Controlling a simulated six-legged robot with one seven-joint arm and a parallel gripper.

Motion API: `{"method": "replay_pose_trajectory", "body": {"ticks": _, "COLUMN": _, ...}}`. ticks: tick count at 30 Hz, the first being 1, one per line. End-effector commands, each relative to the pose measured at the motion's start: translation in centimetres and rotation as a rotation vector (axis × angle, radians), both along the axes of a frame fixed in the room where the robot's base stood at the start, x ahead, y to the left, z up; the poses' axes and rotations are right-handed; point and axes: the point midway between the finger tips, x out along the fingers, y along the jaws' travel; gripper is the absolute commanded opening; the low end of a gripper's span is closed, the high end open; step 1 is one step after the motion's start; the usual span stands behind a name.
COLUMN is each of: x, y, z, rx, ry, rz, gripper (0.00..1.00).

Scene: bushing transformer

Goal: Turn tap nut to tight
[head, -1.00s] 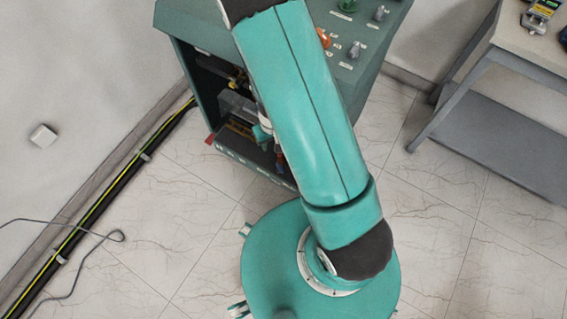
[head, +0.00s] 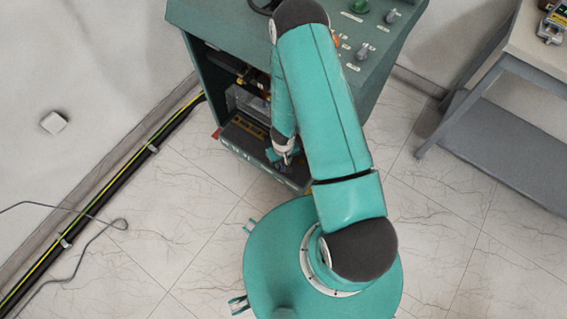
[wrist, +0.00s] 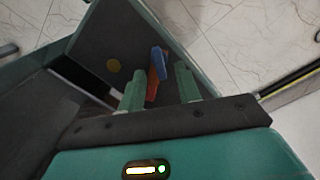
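My gripper (wrist: 160,70) is open in the wrist view, with its two teal fingers apart. A red part (wrist: 153,84) and a blue part (wrist: 158,62) show between and just beyond the fingers, over a dark panel. I cannot tell whether they touch a finger or are joined. In the head view my gripper (head: 286,155) reaches down to the lower front of the open green cabinet (head: 215,45), and my arm hides part of it. I cannot pick out the tap nut for certain.
The cabinet's top panel has green, grey and orange knobs (head: 362,17). Its open bay has side walls and a lower ledge (head: 240,150). A grey table (head: 510,95) stands at the right. Cables (head: 110,195) run along the left wall.

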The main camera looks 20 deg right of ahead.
Motion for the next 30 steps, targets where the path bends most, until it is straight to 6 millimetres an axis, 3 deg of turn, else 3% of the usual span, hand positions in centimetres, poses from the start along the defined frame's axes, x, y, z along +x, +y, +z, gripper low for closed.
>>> {"method": "replay_pose_trajectory", "body": {"ticks": 6, "x": 0.0, "y": -0.2, "z": -2.3, "rx": 0.0, "ry": 0.001, "rz": 0.0, "gripper": 0.34}}
{"method": "replay_pose_trajectory", "body": {"ticks": 16, "x": 0.0, "y": -0.2, "z": -2.6, "rx": 0.0, "ry": -0.001, "rz": 0.001, "gripper": 0.34}}
{"method": "replay_pose_trajectory", "body": {"ticks": 21, "x": 0.0, "y": -0.2, "z": -2.6, "rx": 0.0, "ry": -0.001, "rz": 0.002, "gripper": 0.02}}
{"method": "replay_pose_trajectory", "body": {"ticks": 30, "x": 0.0, "y": -0.2, "z": -2.6, "rx": 0.0, "ry": 0.0, "rz": -0.008, "gripper": 0.0}}
